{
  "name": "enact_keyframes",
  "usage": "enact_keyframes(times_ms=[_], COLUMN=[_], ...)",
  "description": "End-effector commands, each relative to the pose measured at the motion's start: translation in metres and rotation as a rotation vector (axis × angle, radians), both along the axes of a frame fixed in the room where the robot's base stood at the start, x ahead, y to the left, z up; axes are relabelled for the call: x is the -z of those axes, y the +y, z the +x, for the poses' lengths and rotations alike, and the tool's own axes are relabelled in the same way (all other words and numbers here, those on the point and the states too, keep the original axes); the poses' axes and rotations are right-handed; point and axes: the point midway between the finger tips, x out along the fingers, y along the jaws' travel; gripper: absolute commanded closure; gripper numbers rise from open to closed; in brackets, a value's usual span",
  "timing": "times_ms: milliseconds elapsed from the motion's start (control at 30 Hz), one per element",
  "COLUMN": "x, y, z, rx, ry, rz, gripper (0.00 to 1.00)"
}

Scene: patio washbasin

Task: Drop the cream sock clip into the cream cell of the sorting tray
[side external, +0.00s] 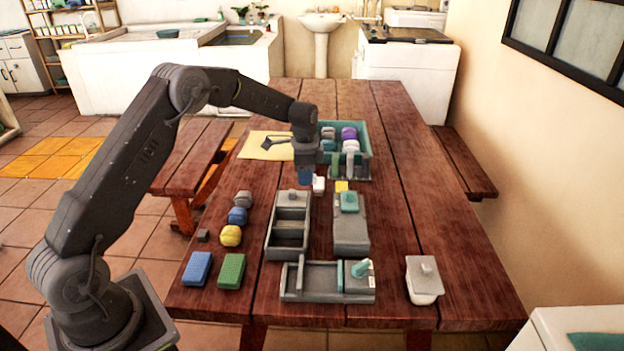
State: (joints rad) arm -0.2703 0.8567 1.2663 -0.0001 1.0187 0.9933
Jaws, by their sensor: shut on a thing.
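My gripper (305,172) points down over the middle of the table, left of the teal crate's near end. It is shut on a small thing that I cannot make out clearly. A dark blue piece shows right at its tip. A small whitish piece (319,185), perhaps the cream sock clip, shows just right of the tip; I cannot tell whether the jaws hold it or it stands on the table. A grey tray with open compartments (270,240) lies nearer the camera. I cannot tell whether this is the sorting tray, and no cream cell can be made out.
A teal crate (367,140) holds several coloured items. A grey box (351,235) with a teal top piece, a long grey holder (325,292) and a lidded pale container (424,285) stand nearer. Blue (197,268) and green (231,271) blocks lie front left.

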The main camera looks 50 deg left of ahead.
Motion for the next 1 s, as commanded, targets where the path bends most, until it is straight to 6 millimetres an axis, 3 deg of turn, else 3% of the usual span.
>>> enact_keyframes(times_ms=[267, 700, 1000], x=[0.001, 0.029, 0.052], y=[0.000, -0.003, -0.004], z=[-0.002, -0.059, -0.066], rx=[0.000, -0.001, 0.000], ry=[0.001, 0.001, 0.002], rz=[0.000, -0.001, -0.001], gripper=[0.95, 0.95, 0.95])
